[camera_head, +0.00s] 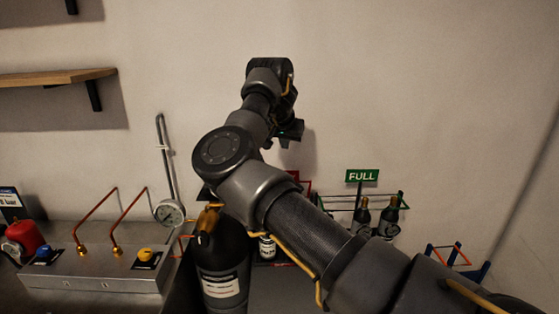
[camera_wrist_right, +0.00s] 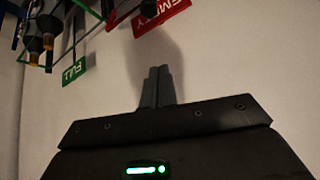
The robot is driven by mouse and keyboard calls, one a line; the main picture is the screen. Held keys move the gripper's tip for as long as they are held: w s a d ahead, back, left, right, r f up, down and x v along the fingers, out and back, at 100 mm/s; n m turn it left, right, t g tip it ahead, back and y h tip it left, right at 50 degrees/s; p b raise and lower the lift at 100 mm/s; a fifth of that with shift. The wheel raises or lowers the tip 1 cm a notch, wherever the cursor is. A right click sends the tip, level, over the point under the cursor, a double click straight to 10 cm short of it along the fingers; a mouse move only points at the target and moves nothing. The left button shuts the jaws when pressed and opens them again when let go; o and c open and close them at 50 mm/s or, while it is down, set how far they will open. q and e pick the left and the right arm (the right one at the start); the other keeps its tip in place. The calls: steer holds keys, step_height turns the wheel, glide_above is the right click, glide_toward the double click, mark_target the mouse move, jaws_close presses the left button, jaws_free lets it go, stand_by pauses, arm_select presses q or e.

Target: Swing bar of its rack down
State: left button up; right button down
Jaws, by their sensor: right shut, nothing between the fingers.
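A green rack (camera_head: 403,197) with a green FULL sign (camera_head: 362,176) stands against the wall, right of centre in the head view. Small dark bottles (camera_head: 388,218) with pale labels stand in it. A red rack (camera_head: 306,178) is mostly hidden behind my right arm; its red EMPTY sign (camera_wrist_right: 162,12) shows in the wrist view. I cannot tell which bar is meant or its angle. My right gripper (camera_wrist_right: 158,86) is shut and empty, close to the bare wall, apart from both racks. In the head view this gripper (camera_head: 290,133) is above the racks. My left gripper is out of view.
A large dark cylinder (camera_head: 222,265) stands left of the racks, below my right arm. A pressure gauge (camera_head: 169,212) and a steel bench (camera_head: 95,272) with red pipes are further left.

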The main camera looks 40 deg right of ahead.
steer(key=x, duration=0.2)
steer(key=shift+d+f+p, duration=0.2)
steer(key=shift+f+p, duration=0.1)
steer(key=f+p, duration=0.1)
steer(key=f, duration=0.1)
steer(key=f+p, duration=0.1)
steer(key=f, duration=0.1)
steer(key=w+f+p, duration=0.1)
steer(key=f+p, duration=0.1)
steer(key=shift+w+f, duration=0.1)
steer(key=shift+f, duration=0.15)
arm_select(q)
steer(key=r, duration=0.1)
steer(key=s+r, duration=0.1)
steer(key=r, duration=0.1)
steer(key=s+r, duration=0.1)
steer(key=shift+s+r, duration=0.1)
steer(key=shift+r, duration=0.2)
arm_select(e)
steer(key=shift+f, duration=0.1)
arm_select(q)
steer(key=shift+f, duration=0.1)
arm_select(e)
steer(key=shift+f, duration=0.1)
